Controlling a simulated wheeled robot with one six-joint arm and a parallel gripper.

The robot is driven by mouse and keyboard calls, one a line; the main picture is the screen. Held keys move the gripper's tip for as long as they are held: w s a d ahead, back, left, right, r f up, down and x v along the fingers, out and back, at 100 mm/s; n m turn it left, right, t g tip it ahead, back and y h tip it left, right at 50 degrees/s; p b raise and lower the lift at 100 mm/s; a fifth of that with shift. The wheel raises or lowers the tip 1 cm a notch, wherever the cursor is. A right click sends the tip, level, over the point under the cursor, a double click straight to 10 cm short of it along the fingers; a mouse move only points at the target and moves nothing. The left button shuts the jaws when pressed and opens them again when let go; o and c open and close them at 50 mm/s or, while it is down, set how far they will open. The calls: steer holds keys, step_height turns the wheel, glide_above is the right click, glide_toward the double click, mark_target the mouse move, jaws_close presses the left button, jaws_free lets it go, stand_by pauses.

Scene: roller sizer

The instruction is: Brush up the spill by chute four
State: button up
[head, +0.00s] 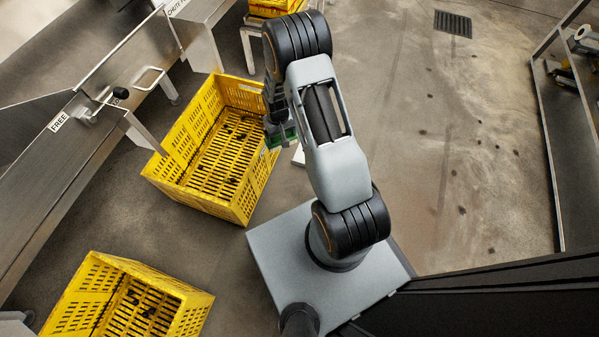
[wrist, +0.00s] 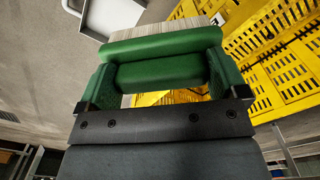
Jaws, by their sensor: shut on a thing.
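My gripper (head: 277,134) is shut on a green brush (wrist: 164,42), whose pale bristles (wrist: 155,28) show at the top of the wrist view. In the head view only a little green shows at the gripper, beside the right rim of a yellow crate. A white, tray-like thing (wrist: 112,14) lies on the floor beyond the brush in the wrist view; a white corner (head: 298,155) shows beside my arm in the head view. A partly cut-off label, "CHUTE F…" (head: 177,6), is at the top. I cannot make out a clear spill; my arm hides some floor.
A yellow crate (head: 186,194) with dark bits inside stands left of my gripper. Another crate (head: 78,300) stands at lower left. A metal chute (head: 62,165) with a "FREE" label runs along the left. Open floor with dark specks lies right, before a metal frame (head: 545,150).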

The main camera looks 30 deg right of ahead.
steer(key=shift+m, duration=0.3)
steer(key=s+d+f+b, duration=0.1)
steer(key=s+f+b, duration=0.1)
steer(key=f, duration=0.7)
steer(key=s+d+f+b, duration=0.1)
steer(key=s+f, duration=0.2)
steer(key=f, duration=0.6)
steer(key=s+d+f+b, duration=0.1)
steer(key=s+f+b, duration=0.1)
steer(key=f, duration=0.8)
steer(key=shift+s+d+b, duration=0.35)
steer(key=shift+s, duration=0.1)
steer(key=shift+f+b, duration=1)
steer(key=shift+f, duration=0.05)
steer(key=shift+w+a, duration=0.1)
steer(key=shift+w+a+r+b, duration=0.1)
steer(key=shift+w+a+b, duration=0.35)
steer(key=shift+w+a, duration=0.8)
steer(key=shift+w, duration=0.1)
